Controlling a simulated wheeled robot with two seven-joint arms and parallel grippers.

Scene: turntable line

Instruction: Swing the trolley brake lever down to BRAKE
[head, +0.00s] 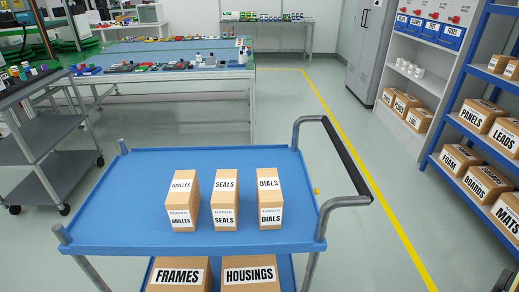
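The blue trolley (140,203) stands in front of me, with a dark handle bar (347,156) on its right end. A small orange-yellow knob (317,191) shows at the right edge of the top deck, inside the handle. It may be the tip of the brake lever; the rest of a lever and any BRAKE marking cannot be made out. Neither of my grippers is in view.
Cartons marked GRILLES (182,203), SEALS (225,203) and DIALS (270,203) stand on the top deck. FRAMES (178,276) and HOUSINGS (250,275) cartons sit below. A grey cart (45,140) stands left, a blue rack (451,97) right. Floor right of the handle is clear.

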